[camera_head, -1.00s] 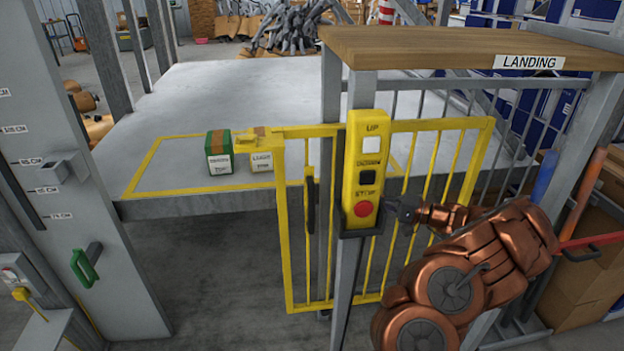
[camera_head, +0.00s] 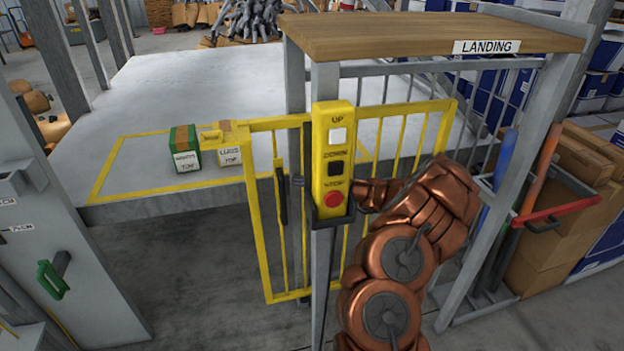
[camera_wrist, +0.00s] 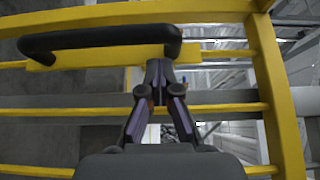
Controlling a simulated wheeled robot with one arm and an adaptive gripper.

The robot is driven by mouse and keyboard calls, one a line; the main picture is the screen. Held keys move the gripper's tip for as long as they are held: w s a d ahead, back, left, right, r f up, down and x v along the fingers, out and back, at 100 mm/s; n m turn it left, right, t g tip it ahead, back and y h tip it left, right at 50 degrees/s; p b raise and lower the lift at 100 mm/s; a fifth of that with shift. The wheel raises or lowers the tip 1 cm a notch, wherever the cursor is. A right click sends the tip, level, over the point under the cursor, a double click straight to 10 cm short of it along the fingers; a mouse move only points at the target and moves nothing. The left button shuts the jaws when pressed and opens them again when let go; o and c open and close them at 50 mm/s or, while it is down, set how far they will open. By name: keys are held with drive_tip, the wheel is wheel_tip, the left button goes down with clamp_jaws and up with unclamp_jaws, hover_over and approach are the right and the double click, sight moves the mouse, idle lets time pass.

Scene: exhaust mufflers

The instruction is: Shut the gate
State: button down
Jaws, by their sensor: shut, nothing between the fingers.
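The yellow barred gate (camera_head: 266,240) stands out at an angle in front of the raised grey platform, with its free left edge well away from the grey left post (camera_head: 90,260). A yellow latch piece (camera_head: 211,134) juts from its top left corner. A dark upright handle (camera_head: 281,192) is on the gate, and it also shows in the wrist view (camera_wrist: 100,38). My gripper (camera_wrist: 158,66) is shut and empty, its tips close by the handle's end; I cannot tell if they touch. In the head view the yellow button box mostly hides the gripper.
The button box (camera_head: 333,160) and its post stand before the gate, close to my arm. A wooden top (camera_head: 420,35) marked LANDING is above. A green handle (camera_head: 53,279) is on the left post.

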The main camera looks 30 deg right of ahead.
sight(263, 187)
drive_tip(key=shift+w+a, duration=0.1)
drive_tip(key=shift+a, duration=0.65)
drive_tip(key=shift+w+a+b, duration=0.5)
drive_tip(key=shift+a+b, duration=0.5)
drive_tip(key=shift+a, duration=0.5)
drive_tip(key=shift+w+a+b, duration=0.55)
drive_tip(key=shift+a+b, duration=0.5)
drive_tip(key=shift+a, duration=0.5)
drive_tip(key=shift+w+a+b, duration=0.5)
drive_tip(key=shift+a+b, duration=0.5)
drive_tip(key=shift+a, duration=0.5)
